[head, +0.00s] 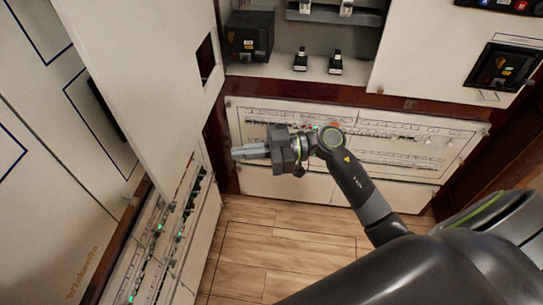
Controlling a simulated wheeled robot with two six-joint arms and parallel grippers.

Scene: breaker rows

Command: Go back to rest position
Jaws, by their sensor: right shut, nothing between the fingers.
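My right gripper (250,152) is shut and empty. It points left, in front of the lower breaker panel (400,195) on the back wall and near the edge of the white panel on the left. My right arm (360,190) comes in from the lower right and covers part of the breaker panel. My left gripper is not in the head view.
A breaker row with green lights (160,228) runs along the lower left. A large white panel (150,60) stands above it at the left. A shelf (300,68) with black devices is at the top. The wooden floor (270,245) is clear.

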